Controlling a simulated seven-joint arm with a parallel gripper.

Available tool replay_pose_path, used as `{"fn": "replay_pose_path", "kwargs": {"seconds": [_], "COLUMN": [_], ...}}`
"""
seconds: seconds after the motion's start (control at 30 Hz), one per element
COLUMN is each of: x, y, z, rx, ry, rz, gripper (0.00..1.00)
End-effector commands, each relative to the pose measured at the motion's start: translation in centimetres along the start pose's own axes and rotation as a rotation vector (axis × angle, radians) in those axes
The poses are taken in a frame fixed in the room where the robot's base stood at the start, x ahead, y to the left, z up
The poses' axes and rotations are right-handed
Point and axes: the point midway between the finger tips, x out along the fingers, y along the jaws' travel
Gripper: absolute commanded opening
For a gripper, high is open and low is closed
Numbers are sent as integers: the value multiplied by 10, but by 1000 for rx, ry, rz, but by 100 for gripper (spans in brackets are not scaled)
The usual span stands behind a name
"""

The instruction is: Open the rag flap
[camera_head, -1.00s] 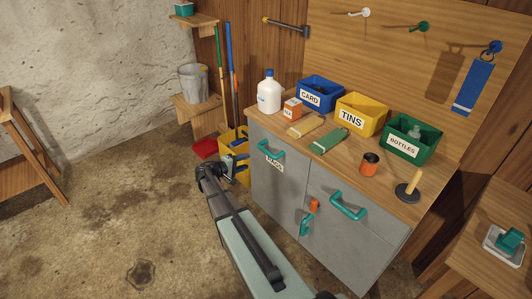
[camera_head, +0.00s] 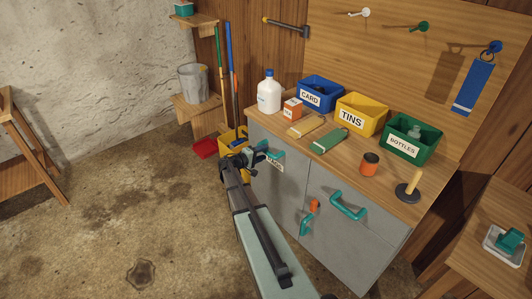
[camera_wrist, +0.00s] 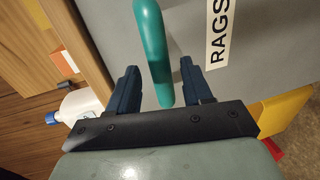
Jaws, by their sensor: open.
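The rag flap (camera_head: 288,195) is the grey left front panel of the cabinet and looks shut. Its teal handle (camera_head: 278,154) and RAGS label (camera_head: 275,168) are partly hidden by my gripper (camera_head: 258,153) in the head view. In the wrist view my gripper (camera_wrist: 159,68) is open, with one dark finger on each side of the teal handle (camera_wrist: 153,45). The fingers look apart from the bar; I cannot tell whether either touches it. The RAGS label (camera_wrist: 217,38) is to the right of the handle on the grey flap (camera_wrist: 275,50).
A second grey door (camera_head: 340,235) with teal handle (camera_head: 347,207) is to the right. The worktop carries a white bottle (camera_head: 269,93), an orange can (camera_head: 370,164) and labelled bins. A yellow bucket (camera_head: 228,138) stands left of the cabinet. Open floor lies at left.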

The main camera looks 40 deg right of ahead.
Motion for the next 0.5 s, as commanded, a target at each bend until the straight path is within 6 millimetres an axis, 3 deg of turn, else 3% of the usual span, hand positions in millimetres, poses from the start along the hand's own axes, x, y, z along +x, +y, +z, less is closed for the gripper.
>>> {"fn": "replay_pose_path", "kwargs": {"seconds": [0.2, 0.5], "x": [22, 28], "y": [0, 0], "z": [0, 0], "rx": [0, 0], "ry": [-1, 0], "rz": [0, -1], "gripper": [50, 50]}}
